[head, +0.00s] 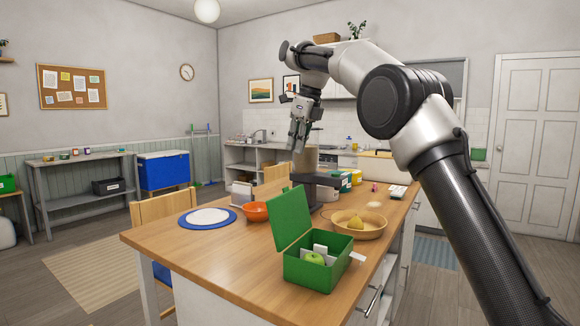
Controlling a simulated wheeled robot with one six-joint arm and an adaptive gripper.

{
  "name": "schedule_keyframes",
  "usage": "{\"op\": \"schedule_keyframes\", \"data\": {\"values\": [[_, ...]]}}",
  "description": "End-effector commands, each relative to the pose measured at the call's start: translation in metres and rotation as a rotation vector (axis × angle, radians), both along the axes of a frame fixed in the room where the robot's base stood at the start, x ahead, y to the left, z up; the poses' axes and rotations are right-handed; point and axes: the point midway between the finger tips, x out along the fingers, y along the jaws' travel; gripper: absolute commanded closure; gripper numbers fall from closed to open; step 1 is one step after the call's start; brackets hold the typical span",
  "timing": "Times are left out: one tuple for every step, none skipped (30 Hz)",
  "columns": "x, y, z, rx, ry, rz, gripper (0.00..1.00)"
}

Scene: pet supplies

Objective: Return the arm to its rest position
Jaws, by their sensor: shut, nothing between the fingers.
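My arm reaches in from the right of the head view and arches over the far part of the wooden table. My gripper (299,132) hangs from its end, pointing down, above the table. It is shut and nothing shows in it. Its fingertips are in front of a tan cylinder behind, and I cannot tell the distance between them.
On the wooden table (200,261) stand an open green box (306,273) with a green apple (314,259), a wooden bowl (372,229) with yellow fruit, an orange bowl (255,211) and a white plate on a blue mat (186,217). Several containers stand behind.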

Motion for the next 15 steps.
{"op": "schedule_keyframes", "data": {"values": [[0.0, 0.0, 0.001, -0.004, -0.007, 0.027, 1.0], [0.0, 0.0, 0.002, -0.009, -0.015, 0.055, 1.0], [0.001, 0.0, 0.003, -0.016, -0.035, 0.108, 1.0], [0.003, 0.0, 0.003, -0.022, -0.055, 0.159, 1.0], [0.005, 0.001, 0.004, -0.03, -0.081, 0.219, 1.0], [0.009, 0.002, 0.003, -0.046, -0.119, 0.309, 1.0], [0.011, 0.002, -0.003, -0.063, -0.139, 0.384, 1.0], [0.013, 0.002, -0.011, -0.082, -0.155, 0.465, 1.0], [0.015, 0.001, -0.027, -0.11, -0.168, 0.578, 1.0], [0.014, 0.0, -0.041, -0.13, -0.173, 0.663, 1.0], [0.013, -0.002, -0.051, -0.149, -0.181, 0.748, 1.0], [0.007, -0.006, -0.062, -0.174, -0.195, 0.861, 1.0], [0.002, -0.011, -0.069, -0.193, -0.206, 0.946, 1.0], [-0.004, -0.017, -0.074, -0.211, -0.218, 1.029, 1.0], [-0.013, -0.027, -0.081, -0.234, -0.232, 1.139, 1.0]]}}
